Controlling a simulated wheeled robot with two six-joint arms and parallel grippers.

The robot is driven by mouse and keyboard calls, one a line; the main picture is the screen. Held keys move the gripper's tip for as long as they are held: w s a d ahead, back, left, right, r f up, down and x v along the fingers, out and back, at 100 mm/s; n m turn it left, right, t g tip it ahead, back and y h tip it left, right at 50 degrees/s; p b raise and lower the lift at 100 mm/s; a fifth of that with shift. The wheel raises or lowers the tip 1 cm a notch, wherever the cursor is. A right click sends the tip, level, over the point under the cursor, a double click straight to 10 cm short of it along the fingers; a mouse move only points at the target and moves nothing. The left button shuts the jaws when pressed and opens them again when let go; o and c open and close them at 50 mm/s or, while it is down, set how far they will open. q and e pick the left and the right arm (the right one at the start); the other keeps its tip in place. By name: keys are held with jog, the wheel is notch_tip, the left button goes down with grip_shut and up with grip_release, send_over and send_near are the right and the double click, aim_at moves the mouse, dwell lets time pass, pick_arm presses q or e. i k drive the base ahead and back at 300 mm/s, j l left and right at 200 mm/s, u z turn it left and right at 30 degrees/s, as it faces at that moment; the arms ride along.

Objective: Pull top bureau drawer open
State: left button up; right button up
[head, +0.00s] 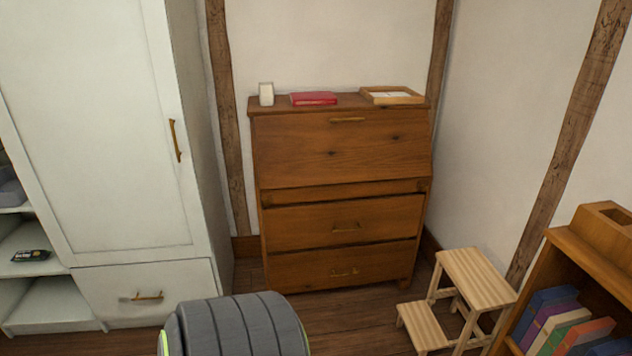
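The brown wooden bureau (340,187) stands against the back wall in the head view. Its sloping front flap (300,150) is shut and has a brass handle (347,119) near its upper edge. Below the flap are two drawers. The top drawer (300,222) looks shut, with a small brass handle (346,229) at its middle. The bottom drawer (300,268) also looks shut, with its own handle (344,273). Neither of my grippers is in view.
On the bureau are a white candle-like object (266,94), red book (313,98) and wooden tray (391,95). A white wardrobe (100,130) stands left. A step stool (478,278) and bookcase (570,275) stand right. Some floor (345,315) is clear before the bureau.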

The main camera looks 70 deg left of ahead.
aim_at(294, 226)
jog(key=j+u, duration=0.1)
jog(key=u, duration=1.8)
